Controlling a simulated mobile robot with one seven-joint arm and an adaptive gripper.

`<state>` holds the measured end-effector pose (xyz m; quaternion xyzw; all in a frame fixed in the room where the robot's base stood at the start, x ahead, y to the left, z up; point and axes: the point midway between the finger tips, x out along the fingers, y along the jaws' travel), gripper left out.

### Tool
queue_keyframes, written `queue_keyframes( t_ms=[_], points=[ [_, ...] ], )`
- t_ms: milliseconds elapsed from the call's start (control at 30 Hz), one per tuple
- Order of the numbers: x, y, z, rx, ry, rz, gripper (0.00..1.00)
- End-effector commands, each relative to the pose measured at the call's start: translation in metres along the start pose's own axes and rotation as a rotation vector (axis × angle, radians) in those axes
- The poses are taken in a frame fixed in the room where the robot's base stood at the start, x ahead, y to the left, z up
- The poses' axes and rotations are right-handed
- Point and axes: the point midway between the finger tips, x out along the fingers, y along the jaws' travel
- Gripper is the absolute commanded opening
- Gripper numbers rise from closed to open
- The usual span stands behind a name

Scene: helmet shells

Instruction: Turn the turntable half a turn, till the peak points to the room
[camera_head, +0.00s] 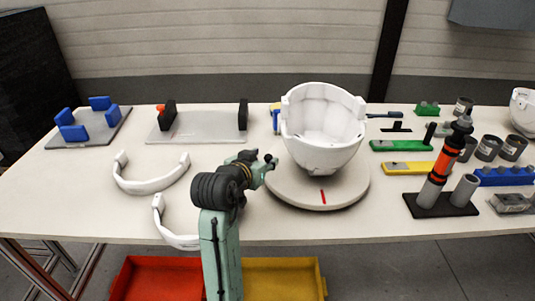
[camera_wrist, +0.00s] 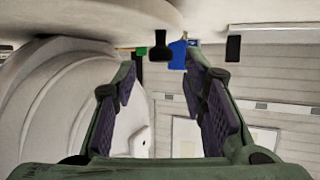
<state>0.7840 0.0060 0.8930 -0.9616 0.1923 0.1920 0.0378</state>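The round off-white turntable (camera_head: 345,192) sits on the table right of centre, with a red mark (camera_head: 322,197) on its near side. A white helmet shell (camera_head: 318,150) stands on it, its hollow inside facing up and towards the head camera; I cannot clearly tell which way the peak points. My gripper (camera_head: 268,166) is at the left of the shell, low by the turntable's left edge. In the wrist view my gripper (camera_wrist: 160,62) is open with nothing between its fingers. The shell (camera_wrist: 45,100) fills the left there, and the turntable (camera_wrist: 100,18) shows at the top.
Two white curved bands (camera_head: 150,185) (camera_head: 175,239) lie left of my arm. A grey plate with black uprights (camera_head: 200,127) and a blue-blocked stand (camera_head: 88,123) are behind. Right are green and yellow bars (camera_head: 405,168), a black stand with an orange-banded tool (camera_head: 440,165), and several grey cups (camera_head: 488,148).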

Motion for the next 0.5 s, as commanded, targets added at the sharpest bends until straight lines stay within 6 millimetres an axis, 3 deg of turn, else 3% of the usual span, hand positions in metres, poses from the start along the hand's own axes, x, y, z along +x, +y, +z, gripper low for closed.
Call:
queue_keyframes(
  t_ms=[200, 500],
  points=[
    [0.029, 0.0, -0.001, -0.001, -0.002, -0.001, 0.39],
    [0.037, 0.0, 0.0, 0.0, 0.0, -0.002, 0.39]
  ],
)
